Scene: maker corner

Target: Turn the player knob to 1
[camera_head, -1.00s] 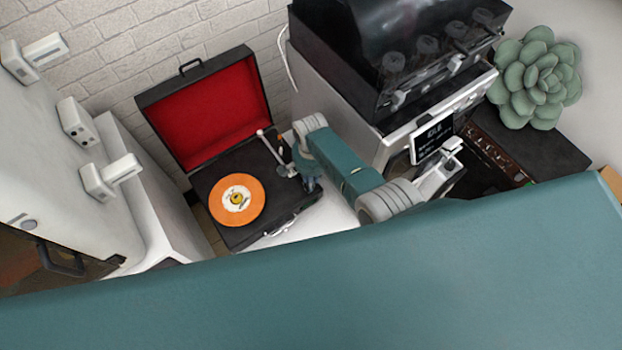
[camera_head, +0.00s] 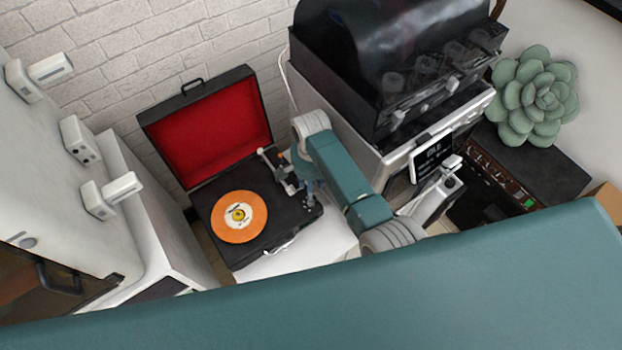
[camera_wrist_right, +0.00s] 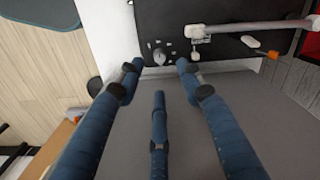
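The record player (camera_head: 283,227) is a black case with its red-lined lid open and an orange record (camera_head: 239,216) on its platter. My right gripper (camera_head: 310,198) points down at the right side of the player's deck in the head view, and its fingers cover the controls there. In the right wrist view, the blue fingers of my right gripper (camera_wrist_right: 160,68) are spread. A small grey knob (camera_wrist_right: 158,57) on the dark deck shows between and just beyond the fingertips. No contact is clear, and the number it points to is too small to read. My left gripper is not in view.
The tonearm (camera_wrist_right: 250,28) lies close to the knob, to the right in the wrist view. A machine with a dark hood (camera_head: 400,60) and a small display (camera_head: 432,157) stands right of my arm. A succulent (camera_head: 537,95) stands at far right, a white cabinet (camera_head: 60,190) at left.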

